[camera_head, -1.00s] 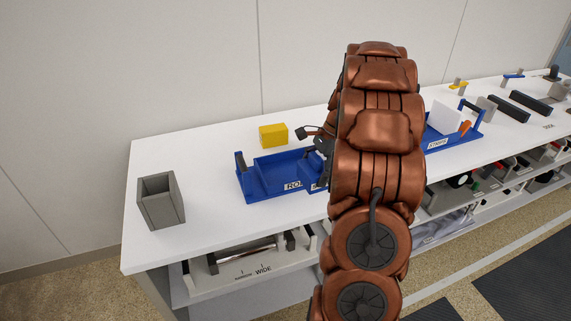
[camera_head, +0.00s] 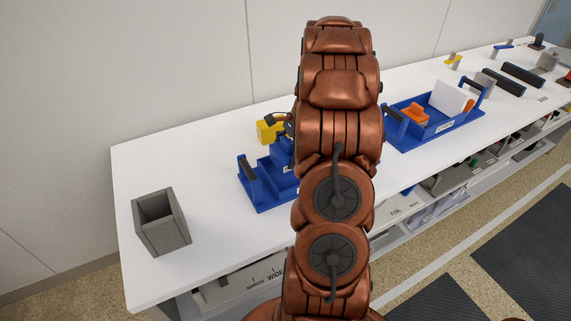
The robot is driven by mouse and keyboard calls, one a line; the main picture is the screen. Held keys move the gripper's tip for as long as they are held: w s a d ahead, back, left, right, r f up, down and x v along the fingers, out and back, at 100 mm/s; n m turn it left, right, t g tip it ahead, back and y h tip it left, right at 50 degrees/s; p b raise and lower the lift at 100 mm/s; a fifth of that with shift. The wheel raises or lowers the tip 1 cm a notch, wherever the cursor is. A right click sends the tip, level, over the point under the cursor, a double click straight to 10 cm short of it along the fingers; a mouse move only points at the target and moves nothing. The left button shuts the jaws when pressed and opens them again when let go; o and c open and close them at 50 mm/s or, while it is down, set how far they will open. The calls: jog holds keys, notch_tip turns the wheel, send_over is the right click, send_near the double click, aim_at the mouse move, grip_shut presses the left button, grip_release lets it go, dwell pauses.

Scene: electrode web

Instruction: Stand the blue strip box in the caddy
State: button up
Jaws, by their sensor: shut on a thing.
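My gripper (camera_head: 279,124) shows only in part, as dark fingers at the left edge of my copper arm. It is over the back of the left blue caddy (camera_head: 259,194), in front of a yellow block. It is shut on a blue piece (camera_head: 283,150), seemingly the blue strip box, which stands up above the caddy's floor. My arm hides its right side, so I cannot tell whether it touches the caddy. A second blue caddy (camera_head: 440,131), with a label on its front, stands to the right of my arm. It holds a white block (camera_head: 449,98) and an orange piece (camera_head: 415,113).
An open grey bin (camera_head: 161,222) stands at the left end of the white table (camera_head: 200,180). The yellow block (camera_head: 265,130) is behind the left caddy. Dark bars (camera_head: 522,75) lie at the far right. Shelves under the tabletop hold other items.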

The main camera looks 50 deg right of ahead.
jog(key=shift+f+p, duration=0.5)
jog(key=shift+f, duration=2.1)
jog(key=shift+f, duration=0.1)
jog(key=o, duration=0.8)
jog(key=b+v, duration=0.3)
jog(key=v, duration=0.9)
